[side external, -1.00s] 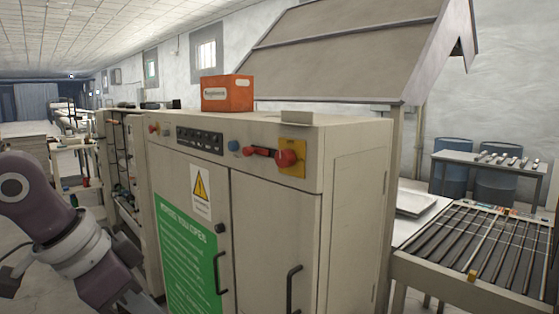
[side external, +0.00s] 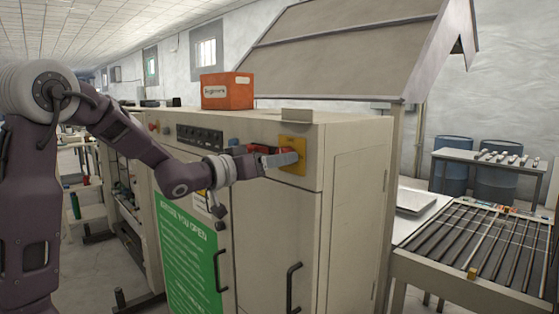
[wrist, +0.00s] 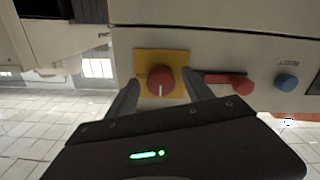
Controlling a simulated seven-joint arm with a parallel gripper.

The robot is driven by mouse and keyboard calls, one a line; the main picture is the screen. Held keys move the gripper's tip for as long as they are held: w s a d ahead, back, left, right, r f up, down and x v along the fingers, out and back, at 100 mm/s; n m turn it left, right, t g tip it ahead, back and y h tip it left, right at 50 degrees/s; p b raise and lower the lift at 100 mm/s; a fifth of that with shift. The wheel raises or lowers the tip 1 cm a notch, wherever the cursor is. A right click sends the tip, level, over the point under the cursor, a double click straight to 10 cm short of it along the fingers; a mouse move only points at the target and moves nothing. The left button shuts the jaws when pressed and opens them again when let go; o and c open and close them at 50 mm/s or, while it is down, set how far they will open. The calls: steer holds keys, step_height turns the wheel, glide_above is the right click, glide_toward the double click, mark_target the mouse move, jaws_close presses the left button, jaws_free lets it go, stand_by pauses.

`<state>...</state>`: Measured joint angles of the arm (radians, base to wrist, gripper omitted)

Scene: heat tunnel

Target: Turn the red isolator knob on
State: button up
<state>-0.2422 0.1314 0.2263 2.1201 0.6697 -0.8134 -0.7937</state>
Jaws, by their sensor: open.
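The red isolator knob (wrist: 160,78) is round with a white mark and sits on a yellow plate (wrist: 176,56) on the cabinet's upper front panel. In the wrist view it lies between the two open fingers of my gripper (wrist: 161,84), one finger on each side. I cannot tell whether the fingers touch it. In the side view my gripper (side external: 292,158) is level in front of the yellow plate (side external: 294,142) and hides the knob.
A red handle (wrist: 228,80) and a blue button (wrist: 287,83) sit beside the knob on the same panel. Black door handles (side external: 291,290) stick out lower on the cabinet (side external: 345,185). An orange box (side external: 227,92) stands on top. A roller conveyor (side external: 470,250) is at the right.

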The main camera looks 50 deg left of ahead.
steer(key=shift+w, duration=0.65)
jaws_close()
steer(key=shift+m, duration=0.3)
steer(key=shift+a+r+m, duration=0.1)
steer(key=shift+a+m, duration=0.05)
steer(key=shift+m, duration=4.15)
steer(key=shift+a+r+m, duration=0.1)
steer(key=shift+a+m, duration=0.05)
steer(key=shift+m, duration=4.15)
